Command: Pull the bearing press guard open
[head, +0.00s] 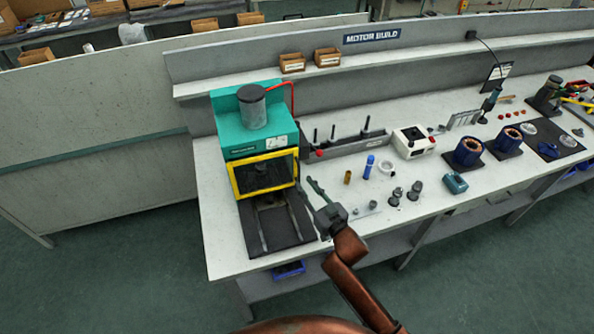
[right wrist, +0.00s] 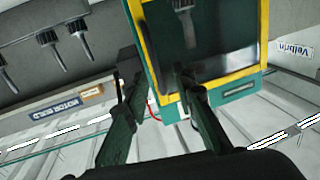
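The bearing press (head: 252,125) is a green machine with a grey cylinder on top, at the left end of the bench. Its guard (head: 264,156) is a yellow-framed clear panel standing across the front of the press. In the right wrist view, the guard (right wrist: 225,81) fills the upper middle. My right gripper (head: 305,185) is open beside the guard's right edge, its two fingers apart. In the right wrist view, my right gripper (right wrist: 157,78) has one finger left of the yellow edge and one overlapping the panel. I cannot tell whether they touch. My left gripper is not in view.
A dark base plate with rails (head: 272,235) lies before the press. A grey rack with upright tools (head: 345,143) stands right of it. Small parts, a blue bottle (head: 369,167) and a white box (head: 413,141) stand further right. Bench space left of the plate is clear.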

